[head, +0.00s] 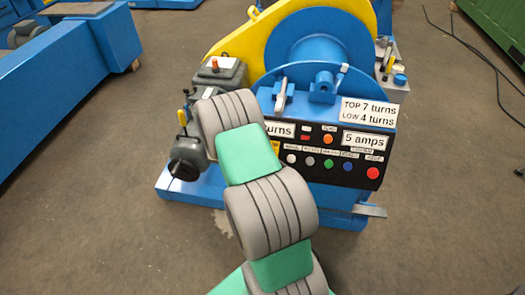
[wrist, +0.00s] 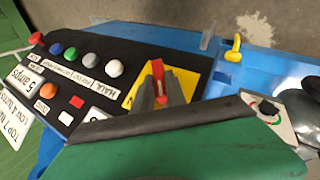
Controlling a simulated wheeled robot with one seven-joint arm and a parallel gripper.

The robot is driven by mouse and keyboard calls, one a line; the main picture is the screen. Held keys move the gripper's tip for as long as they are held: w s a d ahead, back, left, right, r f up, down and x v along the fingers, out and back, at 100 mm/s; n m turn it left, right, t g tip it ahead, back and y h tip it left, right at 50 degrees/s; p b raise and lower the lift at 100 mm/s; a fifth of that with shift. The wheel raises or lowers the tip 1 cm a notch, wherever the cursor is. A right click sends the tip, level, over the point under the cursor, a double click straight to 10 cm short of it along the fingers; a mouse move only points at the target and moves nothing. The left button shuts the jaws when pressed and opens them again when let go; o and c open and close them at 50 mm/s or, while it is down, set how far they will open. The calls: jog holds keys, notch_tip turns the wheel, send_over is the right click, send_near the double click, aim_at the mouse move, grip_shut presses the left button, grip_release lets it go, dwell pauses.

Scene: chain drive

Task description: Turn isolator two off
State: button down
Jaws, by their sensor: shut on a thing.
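A red rotary isolator handle (wrist: 157,70) stands on a yellow plate (wrist: 131,97) at the end of the black control panel in the wrist view. My gripper (wrist: 161,94) is shut on this red handle, with one grey finger on each side of it. I cannot read an isolator number on the plate. In the head view my arm hides the gripper and the handle; only a sliver of the yellow plate (head: 275,147) shows beside the arm. A second knob, dark with some red, sits on a pale plate (wrist: 275,124) at the right of the wrist view.
The black panel (head: 334,145) carries several coloured buttons, including a red button (head: 373,173), and white labels. A blue and yellow machine (head: 318,40) rises behind it. A grey box with an orange-red knob (head: 214,63) stands left. A yellow lever (wrist: 234,48) is near the gripper.

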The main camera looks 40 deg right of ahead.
jog(key=shift+a+f+n+g+h+p, duration=0.15)
jog(key=shift+n+g+h+p, duration=0.35)
jog(key=shift+n+h, duration=0.2)
jog(key=c, duration=1.4)
grip_release()
jog(key=shift+o, duration=0.2)
jog(key=v, duration=0.7)
jog(key=shift+a+r, duration=0.3)
jog(key=shift+w, duration=0.15)
